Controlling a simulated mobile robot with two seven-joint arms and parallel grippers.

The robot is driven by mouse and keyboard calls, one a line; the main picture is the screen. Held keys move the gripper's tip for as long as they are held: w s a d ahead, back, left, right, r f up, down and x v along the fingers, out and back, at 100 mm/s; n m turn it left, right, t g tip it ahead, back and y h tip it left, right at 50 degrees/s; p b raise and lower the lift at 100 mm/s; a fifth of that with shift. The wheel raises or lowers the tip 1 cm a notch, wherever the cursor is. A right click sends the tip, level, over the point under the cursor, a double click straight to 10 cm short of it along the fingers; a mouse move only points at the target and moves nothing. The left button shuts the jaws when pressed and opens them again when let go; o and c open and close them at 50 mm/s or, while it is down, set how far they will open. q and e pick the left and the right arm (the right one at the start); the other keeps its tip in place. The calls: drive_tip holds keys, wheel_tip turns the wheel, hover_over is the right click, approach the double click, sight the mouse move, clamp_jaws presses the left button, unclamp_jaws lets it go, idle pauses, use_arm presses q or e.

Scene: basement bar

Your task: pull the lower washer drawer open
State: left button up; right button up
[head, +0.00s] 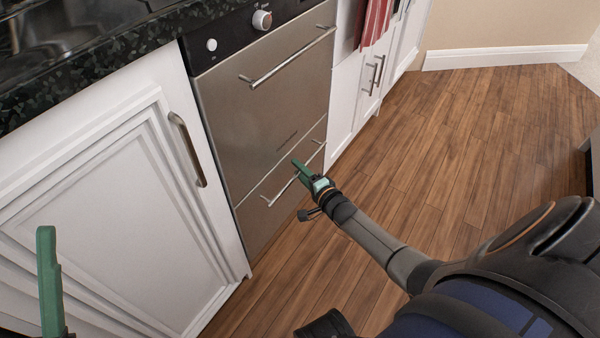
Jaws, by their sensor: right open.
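The washer (262,98) is a steel front set between white cabinets, with an upper and a lower drawer. The lower washer drawer (257,212) looks shut, flush with the panel above it. Its bar handle (280,193) runs across near its top edge. My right gripper (303,188) is open, with its green fingers at the right half of that handle. A finger overlaps the handle in the picture; I cannot tell whether it touches. Part of the handle is hidden behind the gripper. Of my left gripper (50,282) only a green finger shows at the lower left.
The upper drawer has its own bar handle (290,58). A white cabinet door (110,200) with a metal handle (188,150) stands at left. A red striped towel (374,22) hangs at right. The wooden floor (440,150) in front is clear.

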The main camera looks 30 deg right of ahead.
drive_tip(key=shift+c, duration=0.3)
clamp_jaws()
idle(1.1)
